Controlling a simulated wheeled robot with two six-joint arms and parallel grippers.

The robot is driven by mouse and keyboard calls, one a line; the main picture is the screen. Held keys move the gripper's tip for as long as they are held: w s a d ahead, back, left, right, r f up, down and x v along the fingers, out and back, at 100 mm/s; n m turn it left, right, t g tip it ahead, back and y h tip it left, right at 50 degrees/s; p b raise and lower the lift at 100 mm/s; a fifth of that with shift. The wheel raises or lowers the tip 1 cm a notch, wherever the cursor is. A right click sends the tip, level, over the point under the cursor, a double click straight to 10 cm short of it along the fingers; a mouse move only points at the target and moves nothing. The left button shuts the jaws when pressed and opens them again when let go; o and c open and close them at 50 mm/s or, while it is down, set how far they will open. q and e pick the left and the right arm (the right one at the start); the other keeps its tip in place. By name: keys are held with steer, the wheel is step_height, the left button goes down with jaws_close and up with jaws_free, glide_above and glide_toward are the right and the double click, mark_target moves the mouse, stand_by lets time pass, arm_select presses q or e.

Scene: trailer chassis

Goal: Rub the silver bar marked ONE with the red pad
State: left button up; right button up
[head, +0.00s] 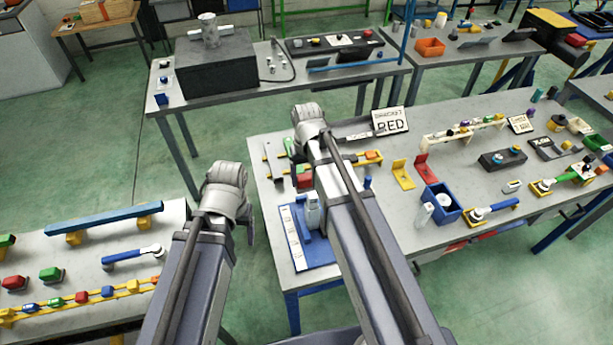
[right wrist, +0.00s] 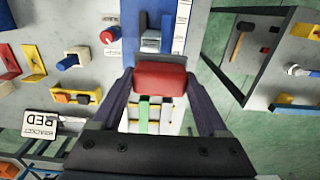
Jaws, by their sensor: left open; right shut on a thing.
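My right gripper (right wrist: 160,88) is shut on the red pad (right wrist: 160,78), seen in the right wrist view. In the head view the red pad (head: 304,181) shows low beside my right arm. A silver bar (head: 312,208) stands by a blue base with a white label strip (head: 297,240) at the near left of the middle table. In the right wrist view the silver bar (right wrist: 151,42) lies just beyond the pad, and a gap between them cannot be judged. The mark ONE is not readable. My left gripper (head: 248,228) is open, empty and mostly hidden behind its wrist, between the tables.
A sign reading RED (head: 390,121) stands at the back of the middle table. A yellow bracket (head: 402,174), a red bracket (head: 425,168) and a blue bin (head: 441,203) lie to the right. The left table (head: 60,255) holds several coloured blocks. Green floor separates the tables.

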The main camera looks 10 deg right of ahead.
steer(key=shift+r+p, duration=0.3)
steer(key=shift+r, duration=0.35)
steer(key=shift+r, duration=0.1)
step_height(320, 180, up, 3)
steer(key=p, duration=0.3)
